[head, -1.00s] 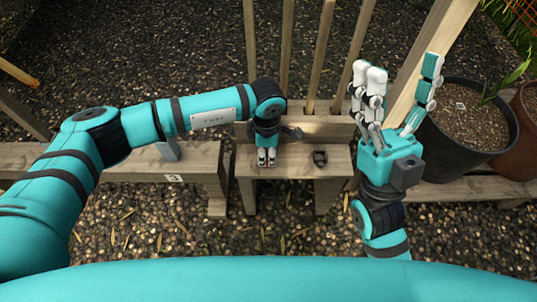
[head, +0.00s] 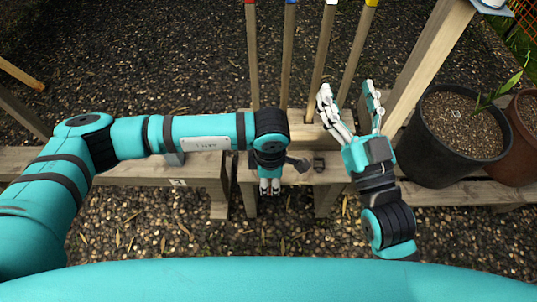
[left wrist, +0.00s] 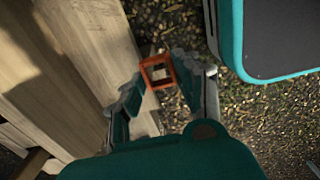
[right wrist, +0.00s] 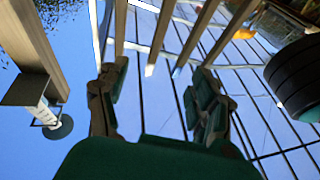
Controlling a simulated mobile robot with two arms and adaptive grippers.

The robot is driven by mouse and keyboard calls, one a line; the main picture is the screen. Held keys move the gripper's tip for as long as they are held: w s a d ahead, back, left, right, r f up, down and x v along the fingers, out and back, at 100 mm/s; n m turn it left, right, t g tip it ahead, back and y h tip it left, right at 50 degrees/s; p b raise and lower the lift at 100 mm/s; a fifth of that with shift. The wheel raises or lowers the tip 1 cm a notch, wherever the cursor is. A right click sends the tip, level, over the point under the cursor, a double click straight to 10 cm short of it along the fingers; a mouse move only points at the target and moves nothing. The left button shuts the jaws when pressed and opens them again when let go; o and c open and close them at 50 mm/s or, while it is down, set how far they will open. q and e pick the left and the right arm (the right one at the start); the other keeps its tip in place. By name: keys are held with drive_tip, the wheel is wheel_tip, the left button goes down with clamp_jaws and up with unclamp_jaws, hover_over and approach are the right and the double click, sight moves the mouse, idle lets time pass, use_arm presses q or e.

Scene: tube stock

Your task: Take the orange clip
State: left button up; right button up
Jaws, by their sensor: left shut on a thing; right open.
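The orange clip (left wrist: 171,70) is a small open rectangular frame held between the fingertips of my left gripper (left wrist: 157,82) in the left wrist view. In the head view my left gripper (head: 269,190) points down at the front edge of the small wooden bench (head: 335,176), and the clip can hardly be made out there. My right gripper (head: 347,92) is open and empty, fingers up, above the right side of the bench. Its spread fingers (right wrist: 157,85) also show in the right wrist view with nothing between them.
A small dark clip (head: 319,163) lies on the bench right of my left gripper. Several posts with coloured tops (head: 287,60) rise behind. A black pot (head: 414,150) and a brown pot stand at right. A longer bench (head: 200,170) is at left. Gravel lies in front.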

use_arm(q)
drive_tip(key=s+r+p, duration=0.1)
drive_tip(key=s+r, duration=0.1)
drive_tip(key=s, duration=0.5)
drive_tip(key=shift+s+d+r+p, duration=0.2)
drive_tip(key=shift+s+p, duration=0.1)
drive_tip(key=shift+p, duration=0.1)
use_arm(e)
wheel_tip(320, 180, down, 10)
drive_tip(key=d+g+h, duration=0.1)
drive_tip(key=g, duration=0.5)
drive_tip(key=shift+s+d+r+h, duration=0.15)
drive_tip(key=shift+d+r+h, duration=0.1)
drive_tip(key=shift+h, duration=0.15)
